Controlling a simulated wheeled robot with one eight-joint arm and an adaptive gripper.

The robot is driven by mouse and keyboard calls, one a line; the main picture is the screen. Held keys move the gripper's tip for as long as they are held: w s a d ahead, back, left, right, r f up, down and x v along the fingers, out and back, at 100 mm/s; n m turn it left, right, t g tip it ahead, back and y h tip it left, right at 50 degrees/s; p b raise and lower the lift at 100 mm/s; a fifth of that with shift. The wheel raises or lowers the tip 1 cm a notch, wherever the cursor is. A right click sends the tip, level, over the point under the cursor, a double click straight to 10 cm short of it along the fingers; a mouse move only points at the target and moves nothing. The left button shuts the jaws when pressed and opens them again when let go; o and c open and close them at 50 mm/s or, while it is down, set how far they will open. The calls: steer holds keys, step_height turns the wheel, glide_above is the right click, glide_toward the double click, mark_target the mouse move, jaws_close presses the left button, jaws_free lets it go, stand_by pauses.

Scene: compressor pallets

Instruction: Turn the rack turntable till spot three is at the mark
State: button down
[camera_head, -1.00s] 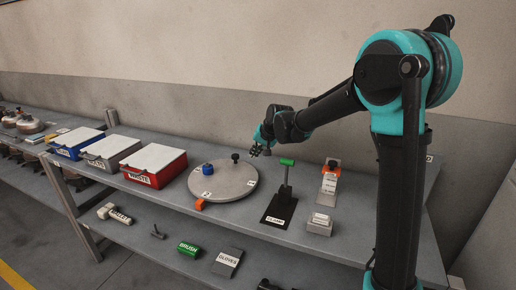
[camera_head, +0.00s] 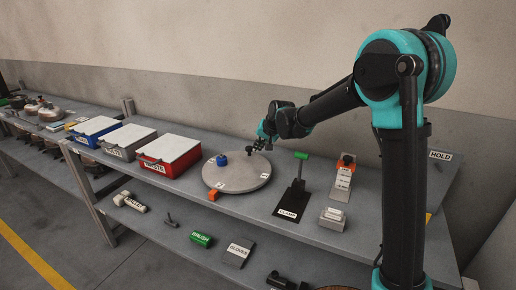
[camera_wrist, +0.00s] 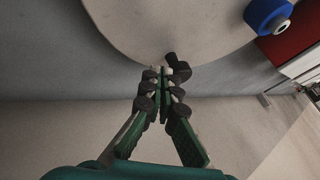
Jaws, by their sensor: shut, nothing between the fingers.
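The round grey turntable (camera_head: 237,178) lies on the upper shelf, with small pale labels near its rim; I cannot read their numbers surely. A blue round part (camera_head: 222,160) stands on its left side and shows in the wrist view (camera_wrist: 266,15). A black knob (camera_head: 249,150) stands at the far rim. An orange block (camera_head: 213,195), perhaps the mark, sits at the near edge. My gripper (camera_head: 257,146) is at the far rim, close to the knob. In the wrist view my gripper (camera_wrist: 160,72) is shut and empty, its tips right beside the knob (camera_wrist: 178,68).
Red (camera_head: 169,155), grey (camera_head: 129,141) and blue (camera_head: 97,131) lidded bins stand left of the turntable. A black stand with a green-topped post (camera_head: 298,187) and an orange-topped holder (camera_head: 343,177) stand to its right. A wall (camera_head: 230,90) rises behind the shelf.

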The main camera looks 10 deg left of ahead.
steer(key=shift+w+a+n, duration=0.25)
steer(key=shift+a+n, duration=0.15)
steer(key=shift+n, duration=0.1)
